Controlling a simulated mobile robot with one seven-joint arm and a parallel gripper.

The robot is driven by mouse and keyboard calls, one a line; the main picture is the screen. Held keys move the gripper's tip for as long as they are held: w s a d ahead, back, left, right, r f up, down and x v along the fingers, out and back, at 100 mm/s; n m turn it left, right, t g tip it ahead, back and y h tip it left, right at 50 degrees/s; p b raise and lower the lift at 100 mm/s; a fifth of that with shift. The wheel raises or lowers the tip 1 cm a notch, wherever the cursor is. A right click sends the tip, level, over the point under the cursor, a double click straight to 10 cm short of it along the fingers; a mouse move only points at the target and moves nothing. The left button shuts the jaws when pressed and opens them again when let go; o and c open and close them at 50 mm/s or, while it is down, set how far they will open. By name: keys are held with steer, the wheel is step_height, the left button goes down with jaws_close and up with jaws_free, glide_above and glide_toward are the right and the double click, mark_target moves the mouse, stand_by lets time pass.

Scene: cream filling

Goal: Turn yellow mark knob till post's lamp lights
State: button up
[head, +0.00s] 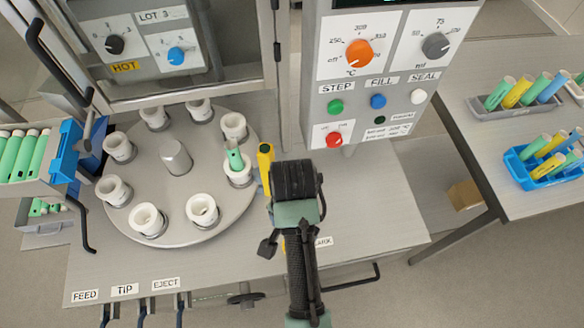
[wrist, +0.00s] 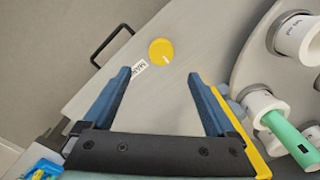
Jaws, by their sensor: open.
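The yellow knob (wrist: 161,51) shows in the wrist view as a round disc with a short white pointer line, beside its MARK label (wrist: 140,67). In the head view my arm hides most of it, and part of the label (head: 323,241) shows. My gripper (wrist: 160,74) is open and empty, its blue fingers spread below the knob in the picture and apart from it.
The turntable (head: 178,215) carries several white cups, one holding a green tube (head: 234,158). A control panel (head: 380,75) stands behind. Levers labelled FEED, TIP and EJECT are at the front left. Bare table lies right of my arm.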

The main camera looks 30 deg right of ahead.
step_height(320, 180, down, 12)
steer(key=shift+r+p, duration=0.25)
steer(key=shift+p, duration=0.1)
steer(key=c, duration=1.4)
steer(key=shift+n, duration=0.3)
steer(key=shift+r+n+p, duration=0.1)
steer(key=shift+n+p, duration=0.6)
steer(key=shift+n, duration=0.5)
steer(key=shift+w+n+p, duration=0.1)
steer(key=shift+n+p, duration=0.3)
steer(key=shift+n, duration=1.1)
